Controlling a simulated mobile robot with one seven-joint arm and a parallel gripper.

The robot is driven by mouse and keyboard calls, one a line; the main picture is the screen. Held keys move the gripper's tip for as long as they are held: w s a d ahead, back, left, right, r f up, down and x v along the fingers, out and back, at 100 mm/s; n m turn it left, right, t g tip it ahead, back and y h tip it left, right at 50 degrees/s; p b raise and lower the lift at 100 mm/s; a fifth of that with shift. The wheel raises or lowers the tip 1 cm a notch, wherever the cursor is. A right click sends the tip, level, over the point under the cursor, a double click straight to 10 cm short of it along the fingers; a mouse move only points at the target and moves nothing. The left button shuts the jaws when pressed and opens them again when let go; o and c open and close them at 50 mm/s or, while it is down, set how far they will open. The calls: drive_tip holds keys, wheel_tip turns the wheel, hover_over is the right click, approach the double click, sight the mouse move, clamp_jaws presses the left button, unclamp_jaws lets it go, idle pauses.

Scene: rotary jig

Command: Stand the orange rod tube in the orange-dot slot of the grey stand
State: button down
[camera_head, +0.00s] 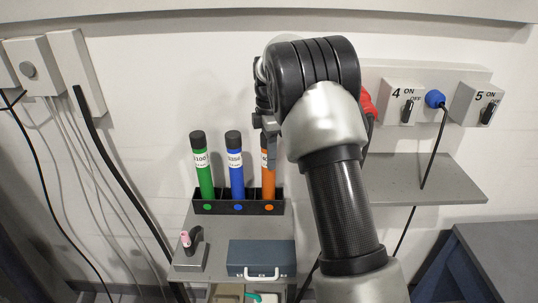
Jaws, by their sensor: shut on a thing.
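The orange rod tube (268,182) is upright at the right end of the grey stand (223,208), above the orange dot (269,208). Its lower end is hidden behind the stand's front wall, so I cannot see how deep it sits. My gripper (268,136) is shut on the orange tube near its dark cap, and my wrist partly hides the tube's right side. A green tube (205,178) and a blue tube (236,178) stand upright in the stand, above the green and blue dots.
The stand is at the back of a small grey table. Switch boxes (402,100) and a grey shelf (430,190) are on the right wall. Cables hang at left.

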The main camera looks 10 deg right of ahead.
drive_tip(key=shift+r, duration=0.1)
drive_tip(key=shift+f, duration=0.2)
drive_tip(key=c, duration=1.2)
unclamp_jaws()
drive_tip(key=shift+r, duration=0.1)
